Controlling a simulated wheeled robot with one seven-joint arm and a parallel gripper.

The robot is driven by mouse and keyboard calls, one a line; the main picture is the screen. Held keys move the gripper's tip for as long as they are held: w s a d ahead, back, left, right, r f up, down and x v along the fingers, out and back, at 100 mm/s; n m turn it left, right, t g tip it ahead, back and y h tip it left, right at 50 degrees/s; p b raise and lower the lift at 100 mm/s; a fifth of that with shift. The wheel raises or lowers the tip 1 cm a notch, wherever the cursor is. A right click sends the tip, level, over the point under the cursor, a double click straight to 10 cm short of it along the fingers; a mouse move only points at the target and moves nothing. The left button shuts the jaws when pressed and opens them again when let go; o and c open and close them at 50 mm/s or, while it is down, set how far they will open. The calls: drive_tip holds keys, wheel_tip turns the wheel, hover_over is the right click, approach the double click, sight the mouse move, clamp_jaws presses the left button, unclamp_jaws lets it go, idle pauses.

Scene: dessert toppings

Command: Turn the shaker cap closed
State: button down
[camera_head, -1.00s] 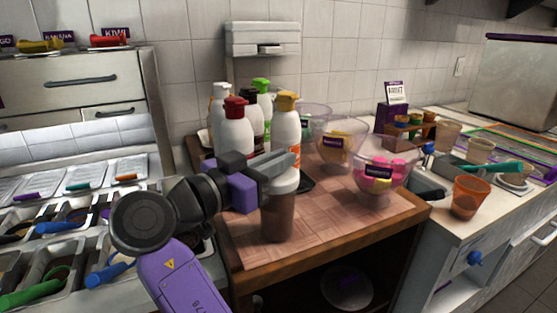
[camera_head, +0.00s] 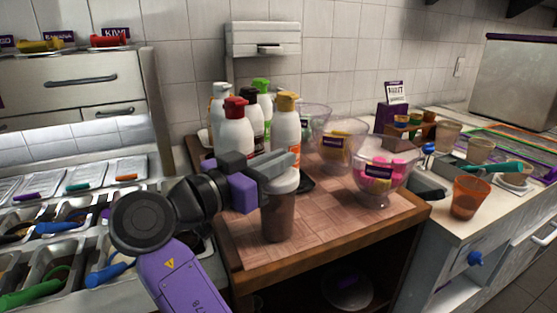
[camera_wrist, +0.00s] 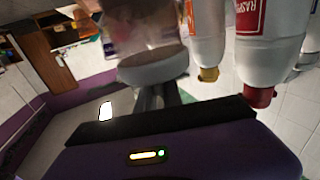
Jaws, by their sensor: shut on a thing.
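The shaker (camera_head: 279,217) stands upright near the front of the wooden table, with brown contents in a clear body and a pale cap (camera_head: 283,182) on top. My gripper (camera_head: 280,166) reaches in from the left at cap height and is shut on the cap. In the wrist view, which is upside down, the cap (camera_wrist: 152,67) sits between the dark fingers (camera_wrist: 160,95), and the shaker body (camera_wrist: 145,25) shows above it. The fingers hide part of the cap, so I cannot tell how far it is turned.
Several sauce bottles, among them a red-capped one (camera_head: 235,133) and a yellow-capped one (camera_head: 286,130), stand close behind my gripper. Clear bowls (camera_head: 383,172) stand to the right on the table (camera_head: 330,222). Topping trays (camera_head: 75,215) lie at left. An orange cup (camera_head: 469,197) is on the right counter.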

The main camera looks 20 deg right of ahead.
drive_tip(key=shift+f, duration=0.2)
drive_tip(key=c, duration=1.6)
unclamp_jaws()
drive_tip(key=shift+o, duration=0.6)
drive_tip(key=shift+r, duration=0.1)
drive_tip(key=v, duration=0.7)
drive_tip(key=shift+a, duration=0.35)
